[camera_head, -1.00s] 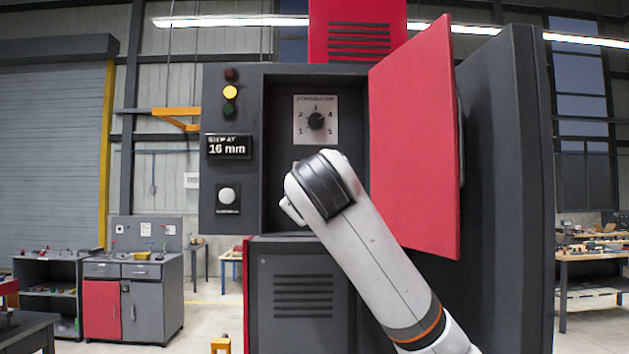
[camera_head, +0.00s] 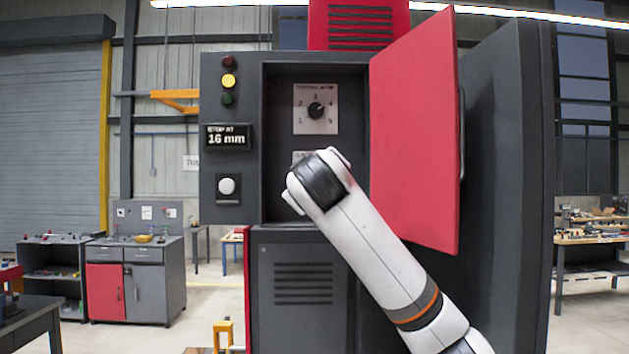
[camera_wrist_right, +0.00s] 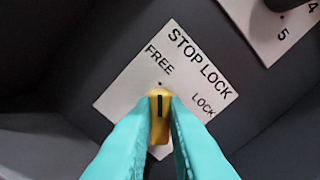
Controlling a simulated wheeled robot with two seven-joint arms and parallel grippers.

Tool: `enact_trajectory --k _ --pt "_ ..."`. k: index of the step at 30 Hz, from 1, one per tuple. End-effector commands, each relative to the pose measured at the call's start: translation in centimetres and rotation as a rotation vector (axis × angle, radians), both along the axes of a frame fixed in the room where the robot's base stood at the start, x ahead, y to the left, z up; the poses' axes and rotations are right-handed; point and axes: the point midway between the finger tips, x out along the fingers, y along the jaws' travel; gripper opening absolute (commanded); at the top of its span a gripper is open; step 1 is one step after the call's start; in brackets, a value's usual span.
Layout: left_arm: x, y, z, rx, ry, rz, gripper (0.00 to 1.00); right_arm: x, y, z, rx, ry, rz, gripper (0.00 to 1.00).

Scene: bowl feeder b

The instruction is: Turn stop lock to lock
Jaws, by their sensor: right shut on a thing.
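The stop lock is a yellow knob (camera_wrist_right: 160,105) on a white plate (camera_wrist_right: 130,95) marked STOP LOCK, FREE and LOCK. The dark line on the knob points up in the right wrist view, at a small dot below the word FREE; LOCK is to the right. My right gripper (camera_wrist_right: 160,125) is shut on the knob, with one teal finger on each side. In the head view my right forearm hides the knob and the fingers; only a strip of the plate (camera_head: 301,156) shows above it. My left gripper is not in view.
The knob is inside a dark cabinet recess (camera_head: 280,120), with a numbered dial (camera_head: 316,111) above it. A red door (camera_head: 413,135) stands open to the right of my arm. The display (camera_head: 228,137) reads 16 mm and the yellow lamp (camera_head: 229,80) is lit.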

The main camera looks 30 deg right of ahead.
Motion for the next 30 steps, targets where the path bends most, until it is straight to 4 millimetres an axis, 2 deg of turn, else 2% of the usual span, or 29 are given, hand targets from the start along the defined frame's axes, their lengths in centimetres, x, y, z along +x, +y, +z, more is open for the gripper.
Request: enact_trajectory --k 13,30 --pt "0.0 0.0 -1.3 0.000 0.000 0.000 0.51 0.0 0.1 -0.3 0.103 -0.062 0.003 0.00" --pt "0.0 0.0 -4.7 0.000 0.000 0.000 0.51 -0.1 -0.1 -0.2 0.543 -0.329 0.004 0.00"
